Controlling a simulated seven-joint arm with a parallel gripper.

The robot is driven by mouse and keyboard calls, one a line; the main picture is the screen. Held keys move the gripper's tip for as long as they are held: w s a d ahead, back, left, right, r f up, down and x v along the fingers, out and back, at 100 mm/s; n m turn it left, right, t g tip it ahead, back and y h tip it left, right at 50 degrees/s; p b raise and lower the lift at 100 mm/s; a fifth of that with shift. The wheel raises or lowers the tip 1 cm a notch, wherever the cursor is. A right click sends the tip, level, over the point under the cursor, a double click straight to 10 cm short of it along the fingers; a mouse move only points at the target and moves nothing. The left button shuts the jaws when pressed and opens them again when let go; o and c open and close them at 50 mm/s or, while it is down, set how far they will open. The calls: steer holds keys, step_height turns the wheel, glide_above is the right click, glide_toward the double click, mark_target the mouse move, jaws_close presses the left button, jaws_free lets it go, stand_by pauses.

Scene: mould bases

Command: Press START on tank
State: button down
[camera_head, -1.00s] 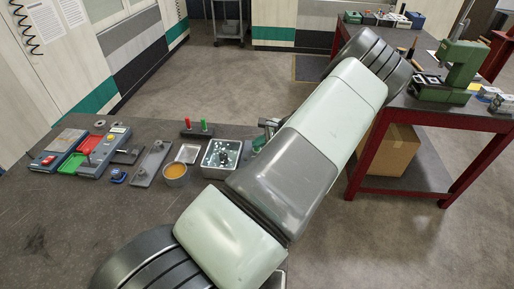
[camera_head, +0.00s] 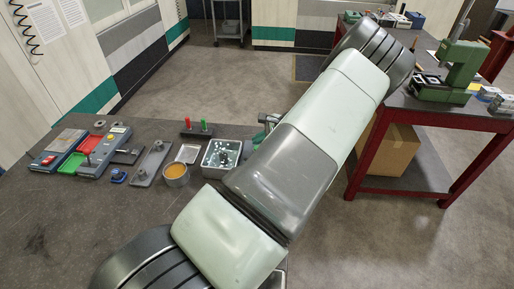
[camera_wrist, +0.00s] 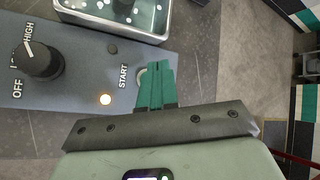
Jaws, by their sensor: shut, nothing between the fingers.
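The tank (camera_wrist: 148,37) is a metal basin with clear liquid and small pale pieces inside; it also shows in the head view (camera_head: 206,160). Its blue-grey panel (camera_wrist: 75,85) carries a black knob (camera_wrist: 40,62) marked OFF and HIGH, a glowing orange lamp (camera_wrist: 105,99) and the word START. Beside that word is a pale round button (camera_wrist: 142,74), partly hidden by my fingers. My gripper (camera_wrist: 158,68) has teal fingers, shut and empty, with the tips over the button's right side. I cannot tell whether they touch it. In the head view my arm hides most of the panel.
The front left of the bench is clear.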

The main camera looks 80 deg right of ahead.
steer(key=shift+r, duration=2.4)
